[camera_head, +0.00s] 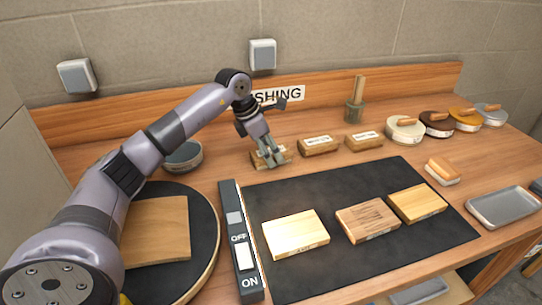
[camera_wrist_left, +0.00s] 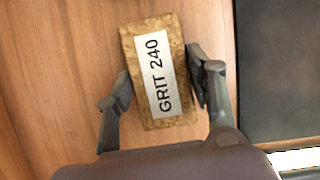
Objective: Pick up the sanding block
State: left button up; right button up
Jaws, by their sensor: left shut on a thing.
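A brown sanding block with a white label reading GRIT 240 (camera_wrist_left: 148,40) lies between the two fingers of my left gripper (camera_wrist_left: 160,92) in the left wrist view. The fingers press on its two long sides. In the head view the left gripper (camera_head: 271,157) reaches down onto this block (camera_head: 284,151), which is partly hidden by the fingers. It sits at the left end of a row, at or just above the wooden bench. Two similar labelled blocks, the middle one (camera_head: 318,146) and the right one (camera_head: 364,141), stand beside it. My right gripper does not show.
A black mat (camera_head: 350,250) with three wood pieces lies in front of the blocks. A switch strip (camera_head: 240,235) and a round black turntable (camera_head: 207,222) are at left. A grey bowl (camera_head: 184,156), a brush pot (camera_head: 354,112), several round tins and a grey tray (camera_head: 503,207) stand around.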

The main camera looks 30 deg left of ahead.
pick_arm(q)
jog(key=shift+c, duration=1.4)
notch_tip(320, 180, up, 20)
